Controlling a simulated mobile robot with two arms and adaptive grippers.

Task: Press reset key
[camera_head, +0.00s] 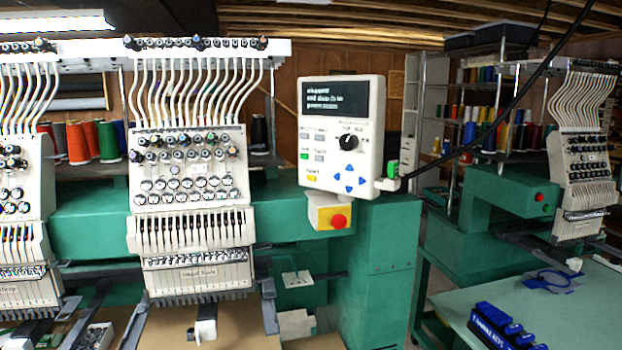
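A white control panel (341,135) is mounted on the green embroidery machine near the middle of the view. Its dark screen (335,97) shows a few lines of white text, too blurred to read surely. Below the screen are small grey keys, a green key (304,156) and a yellow key (312,178) at the lower left. The key labels are too small to read, so I cannot tell for sure which is the reset key. A black dial (348,142) and blue arrow keys (349,179) sit to their right. Neither of my grippers is in view.
A red emergency button (338,221) on a yellow box juts out just below the panel. A black cable (480,135) runs from the panel's right side up to the right. Needle heads (190,175) stand left. A pale green table (570,315) is at lower right.

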